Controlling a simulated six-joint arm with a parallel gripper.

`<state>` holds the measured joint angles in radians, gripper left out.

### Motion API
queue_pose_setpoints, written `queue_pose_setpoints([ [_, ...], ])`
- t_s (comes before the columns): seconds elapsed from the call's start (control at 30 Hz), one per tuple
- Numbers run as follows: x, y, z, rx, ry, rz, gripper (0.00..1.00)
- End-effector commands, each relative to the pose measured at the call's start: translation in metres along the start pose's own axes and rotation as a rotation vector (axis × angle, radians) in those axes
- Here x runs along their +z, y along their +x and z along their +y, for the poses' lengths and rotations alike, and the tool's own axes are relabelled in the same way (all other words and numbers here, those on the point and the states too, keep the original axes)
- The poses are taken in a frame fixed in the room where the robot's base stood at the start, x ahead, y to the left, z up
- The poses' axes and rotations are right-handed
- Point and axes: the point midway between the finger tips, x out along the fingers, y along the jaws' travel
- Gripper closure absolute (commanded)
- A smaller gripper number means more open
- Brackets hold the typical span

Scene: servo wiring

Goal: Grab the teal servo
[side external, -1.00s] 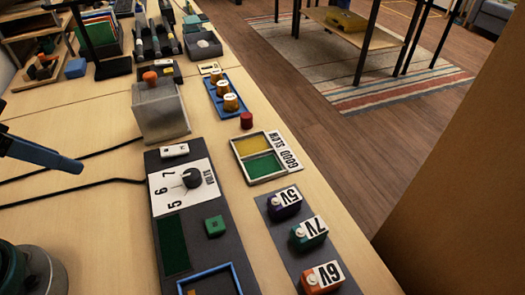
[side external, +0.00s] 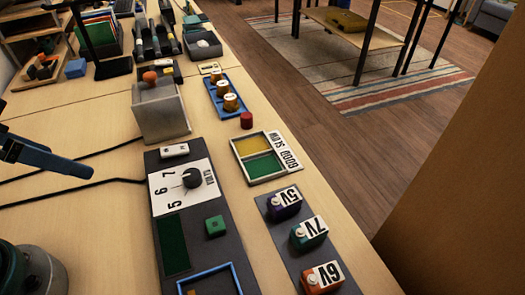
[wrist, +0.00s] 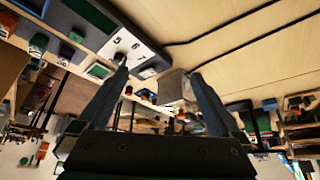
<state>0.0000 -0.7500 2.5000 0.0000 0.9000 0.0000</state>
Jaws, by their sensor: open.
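The teal servo (side external: 308,235) carries a white 7V label. It sits on a dark grey strip (side external: 275,232) in the side view, between the purple 5V servo (side external: 284,205) and the orange 6V servo (side external: 321,279). A small teal block at the upper left of the wrist view is probably the same servo, but it is too small to be sure. My gripper (wrist: 160,80) is open and empty in the wrist view. In the side view, its blue finger is at the left edge, raised above the table and well apart from the servos.
A dark panel with a dial (side external: 192,178), a green block (side external: 215,226) and a blue-rimmed tray (side external: 205,276) lies between my gripper and the servos. A yellow-and-green tray (side external: 283,172) and a grey box (side external: 163,110) stand behind. Black cables cross the left table.

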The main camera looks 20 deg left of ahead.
Motion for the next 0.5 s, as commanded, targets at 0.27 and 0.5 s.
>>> queue_pose_setpoints([
  [0.27,-0.013,-0.014,0.021,0.099,-0.190,-0.010,0.00],
  [0.5,-0.050,-0.027,0.071,0.306,-0.458,-0.185,0.00],
])
